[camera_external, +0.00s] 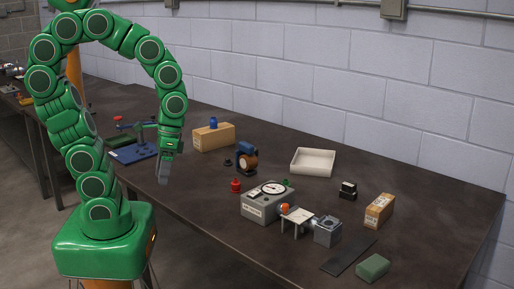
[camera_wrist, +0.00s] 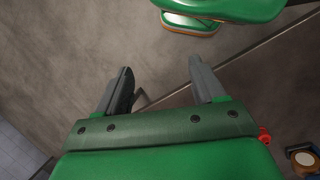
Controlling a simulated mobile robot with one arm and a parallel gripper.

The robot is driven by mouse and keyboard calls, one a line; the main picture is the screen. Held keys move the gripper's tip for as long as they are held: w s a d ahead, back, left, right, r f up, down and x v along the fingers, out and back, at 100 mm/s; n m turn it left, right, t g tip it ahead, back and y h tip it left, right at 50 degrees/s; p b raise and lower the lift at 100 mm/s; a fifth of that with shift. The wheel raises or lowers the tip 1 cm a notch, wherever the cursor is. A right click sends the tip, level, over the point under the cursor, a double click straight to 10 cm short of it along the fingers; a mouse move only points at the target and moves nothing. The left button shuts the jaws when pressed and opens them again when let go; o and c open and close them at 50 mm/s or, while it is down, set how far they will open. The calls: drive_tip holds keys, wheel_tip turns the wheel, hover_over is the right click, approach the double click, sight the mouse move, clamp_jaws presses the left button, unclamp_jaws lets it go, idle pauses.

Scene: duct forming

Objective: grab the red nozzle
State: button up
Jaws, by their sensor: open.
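A small red nozzle (camera_external: 236,185) stands upright on the dark table, just left of the grey gauge box. My gripper (camera_external: 163,178) hangs pointing down near the table's front edge, to the left of the nozzle and apart from it. In the wrist view my gripper (camera_wrist: 160,70) has its two fingers spread, with nothing between them. A small red thing (camera_wrist: 264,136), probably the nozzle, shows at the right of the gripper body, partly hidden by it.
The grey gauge box (camera_external: 268,202) stands right of the nozzle. A blue-brown round device (camera_external: 247,160) and a small black piece (camera_external: 228,162) stand behind it. A blue device with a red knob (camera_external: 132,148) lies left of my gripper. A white tray (camera_external: 313,162) sits farther back.

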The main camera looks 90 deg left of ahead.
drive_tip(key=w+a+f+n+t+h, duration=0.2)
drive_tip(key=w+f+n+h, duration=0.25)
drive_tip(key=w+n, duration=0.35)
drive_tip(key=n+t+y, duration=0.4)
drive_tip(key=n+t, duration=0.9)
drive_tip(key=n, duration=1.2)
approach(236, 185)
drive_tip(key=shift+w+a+f, duration=0.1)
drive_tip(key=shift+a, duration=0.45)
drive_tip(key=shift+a+x, duration=0.15)
drive_tip(key=shift+x, duration=1.8)
drive_tip(key=shift+a+x, duration=0.15)
drive_tip(key=shift+x, duration=1.8)
drive_tip(key=shift+f, duration=0.15)
drive_tip(key=c, duration=1.1)
